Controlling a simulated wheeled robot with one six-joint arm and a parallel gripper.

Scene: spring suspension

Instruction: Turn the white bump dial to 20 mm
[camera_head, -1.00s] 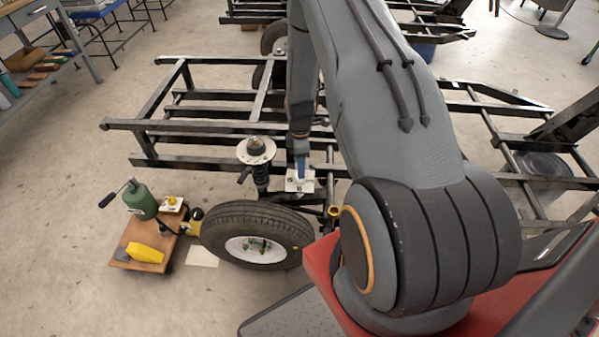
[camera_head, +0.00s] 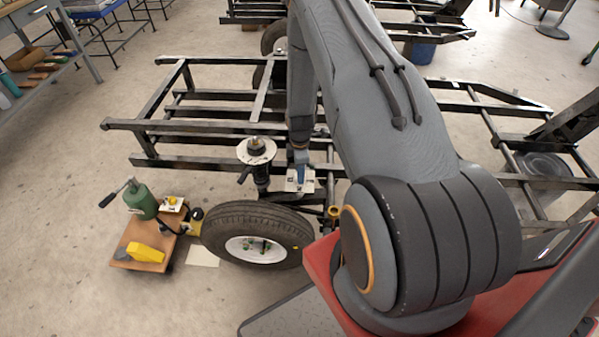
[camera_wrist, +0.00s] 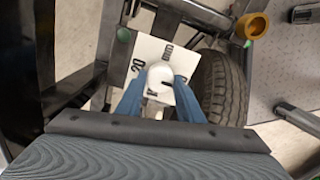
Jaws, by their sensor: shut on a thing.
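The white bump dial (camera_wrist: 160,76) is a round white knob on a square white plate (camera_wrist: 146,50) in the wrist view. The plate carries a black "20" to the upper left of the knob and "mm" above it; a mark at its right edge is partly hidden. A dark line shows on the knob, but I cannot tell which value it indicates. My gripper (camera_wrist: 160,92) has its blue fingers on both sides of the knob, shut on it. In the head view, my gripper (camera_head: 301,176) is at the small white plate (camera_head: 292,186) behind the wheel; the knob is hidden there.
The tyre (camera_head: 225,218) stands just in front of the dial plate. A strut with a round white top plate (camera_head: 245,152) rises to its left. Dark frame rails (camera_head: 200,127) lie behind. A wooden trolley (camera_head: 138,262) with a green jack (camera_head: 141,202) stands at left.

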